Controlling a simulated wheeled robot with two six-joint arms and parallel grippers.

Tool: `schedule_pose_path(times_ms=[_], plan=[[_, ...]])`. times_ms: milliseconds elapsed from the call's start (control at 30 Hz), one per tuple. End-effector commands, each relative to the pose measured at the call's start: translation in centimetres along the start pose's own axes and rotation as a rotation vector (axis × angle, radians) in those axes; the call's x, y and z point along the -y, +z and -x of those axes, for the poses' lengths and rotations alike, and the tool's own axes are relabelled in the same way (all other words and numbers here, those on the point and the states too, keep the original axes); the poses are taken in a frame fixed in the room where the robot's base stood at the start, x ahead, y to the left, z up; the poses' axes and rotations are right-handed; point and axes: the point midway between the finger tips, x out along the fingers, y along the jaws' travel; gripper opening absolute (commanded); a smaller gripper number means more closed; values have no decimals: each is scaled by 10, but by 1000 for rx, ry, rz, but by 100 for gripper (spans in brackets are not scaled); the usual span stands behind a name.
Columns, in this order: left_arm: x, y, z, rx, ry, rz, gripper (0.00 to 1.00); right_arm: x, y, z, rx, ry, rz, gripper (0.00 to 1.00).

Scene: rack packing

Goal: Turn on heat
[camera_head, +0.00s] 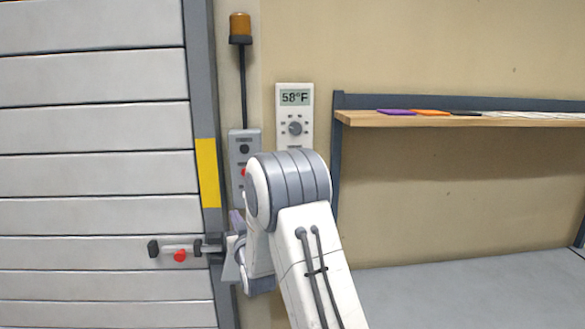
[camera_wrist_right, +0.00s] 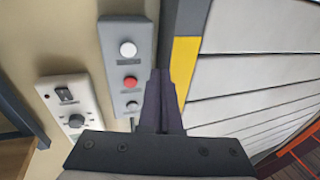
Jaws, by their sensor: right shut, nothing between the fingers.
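A white thermostat (camera_head: 295,115) on the wall reads 58°F and has a round knob below its display. My right arm hides its lower part in the head view. In the right wrist view the thermostat (camera_wrist_right: 88,97) appears upside down at the left, with a dark rocker switch (camera_wrist_right: 65,95) beyond the knob (camera_wrist_right: 76,121). My right gripper (camera_wrist_right: 160,78) is shut and empty, with its fingertips between the grey button box and the door frame, to one side of the thermostat. In the head view it is largely hidden by my arm. My left gripper is out of view.
Further left is a slatted door (camera_head: 90,130) with a red-knobbed latch (camera_head: 180,255). A wooden shelf (camera_head: 450,119) is at the right.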

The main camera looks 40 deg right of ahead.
Motion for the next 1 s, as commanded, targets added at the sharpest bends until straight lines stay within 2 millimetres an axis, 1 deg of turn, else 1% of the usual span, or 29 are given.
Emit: schedule_pose_path(times_ms=[33,67,100,200,300,333,433,600,867,1000], plan=[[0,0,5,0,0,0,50,-36,-5,-4,-85,61,11,0],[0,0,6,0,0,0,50,-54,-10,-4,-142,90,19,0],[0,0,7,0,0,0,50,-77,-16,-2,-214,127,31,0],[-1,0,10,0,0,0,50,-122,-27,11,-367,200,65,0],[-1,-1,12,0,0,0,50,-151,-35,26,-476,250,96,0],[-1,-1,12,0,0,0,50,-157,-36,30,-501,260,103,0],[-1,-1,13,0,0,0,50,-168,-40,39,-554,280,120,0],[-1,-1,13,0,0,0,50,-172,-41,42,-574,286,126,0],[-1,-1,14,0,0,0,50,-171,-44,40,-574,285,125,0],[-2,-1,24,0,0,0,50,-174,-54,29,-575,284,125,0]])
